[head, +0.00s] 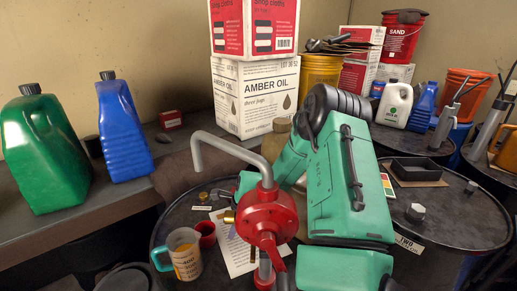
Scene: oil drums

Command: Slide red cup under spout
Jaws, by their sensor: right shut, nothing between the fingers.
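The small red cup (207,235) stands upright on the dark drum top, right behind the measuring jug and left of the red pump (266,218). The pump's grey spout (228,145) arches up and left, and its open end hangs above the drum. In the picture the cup is below that end; I cannot tell whether it is directly under it. My right gripper (238,192) is shut and empty behind the pump, farther back than the cup and apart from it. The pump and spout partly hide it. My left gripper is not in view.
A measuring jug (183,256) with a teal handle stands beside the cup. A paper sheet (236,246) and small caps (203,197) lie on the drum top. Green (45,150) and blue (124,128) jugs stand on the left shelf. My right arm crowds the centre right.

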